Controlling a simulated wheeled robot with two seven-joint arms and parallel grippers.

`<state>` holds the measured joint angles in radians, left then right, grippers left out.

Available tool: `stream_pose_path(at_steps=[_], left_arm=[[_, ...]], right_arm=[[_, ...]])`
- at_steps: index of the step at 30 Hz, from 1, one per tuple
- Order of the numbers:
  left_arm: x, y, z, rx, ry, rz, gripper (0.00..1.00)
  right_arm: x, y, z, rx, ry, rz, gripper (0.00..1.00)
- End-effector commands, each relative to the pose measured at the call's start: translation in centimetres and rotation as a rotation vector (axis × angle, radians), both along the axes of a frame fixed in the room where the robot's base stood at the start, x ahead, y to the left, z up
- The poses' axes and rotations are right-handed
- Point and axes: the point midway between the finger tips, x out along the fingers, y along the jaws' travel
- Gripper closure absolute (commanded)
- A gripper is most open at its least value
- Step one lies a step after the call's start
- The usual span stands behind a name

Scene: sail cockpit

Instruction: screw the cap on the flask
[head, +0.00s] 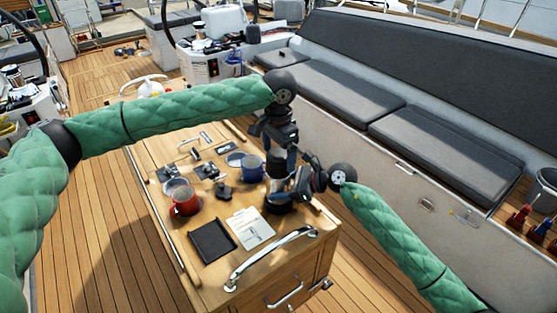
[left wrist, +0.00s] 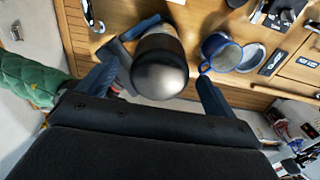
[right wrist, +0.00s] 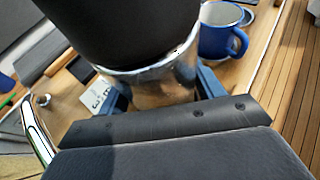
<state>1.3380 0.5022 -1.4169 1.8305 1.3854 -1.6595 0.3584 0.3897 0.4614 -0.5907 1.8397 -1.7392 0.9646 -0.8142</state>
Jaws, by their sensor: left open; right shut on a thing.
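The flask (right wrist: 165,82) stands upright near the right side of the wooden table, with a metallic body and a dark upper part. My right gripper (head: 297,186) is shut on its body, one finger on each side in the right wrist view. The flask's dark-banded, rounded grey top, seemingly the cap (left wrist: 160,70), sits between the fingers of my left gripper (left wrist: 157,88). The left gripper is open, with gaps beside the top, and comes from above in the head view. Whether the cap is seated on the thread is hidden.
A red mug (head: 184,203), a blue mug (left wrist: 217,52), a black tray (head: 212,241) and a white card (head: 250,229) lie around the flask. A metal rail (head: 268,258) runs along the table's front edge. A grey bench (head: 330,85) stands to the right.

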Motion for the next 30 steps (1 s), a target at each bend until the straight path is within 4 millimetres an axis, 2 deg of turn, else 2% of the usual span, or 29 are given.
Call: stream_pose_path(at_steps=[6, 12, 18, 27, 28, 30], left_arm=[[0.1, -0.1, 4.4, -0.001, -0.002, -0.001, 0.08], [0.1, 0.0, 7.2, 0.0, 0.0, -0.001, 0.08], [0.1, 0.0, 8.4, 0.0, 0.0, -0.001, 0.08], [0.0, 0.0, 8.5, 0.0, 0.0, 0.0, 0.08], [0.1, 0.0, 8.5, 0.0, 0.0, 0.0, 0.08], [0.1, 0.0, 8.5, 0.0, 0.0, 0.0, 0.08]], right_arm=[[0.0, 0.0, 0.0, 0.0, 0.0, 0.0, 0.97], [0.0, 0.0, 0.0, 0.0, 0.0, 0.0, 0.97], [0.0, 0.0, 0.0, 0.0, 0.0, 0.0, 0.97], [0.0, 0.0, 0.0, 0.0, 0.0, 0.0, 0.97], [0.0, 0.0, 0.0, 0.0, 0.0, 0.0, 0.27], [0.0, 0.0, 0.0, 0.0, 0.0, 0.0, 0.13]])
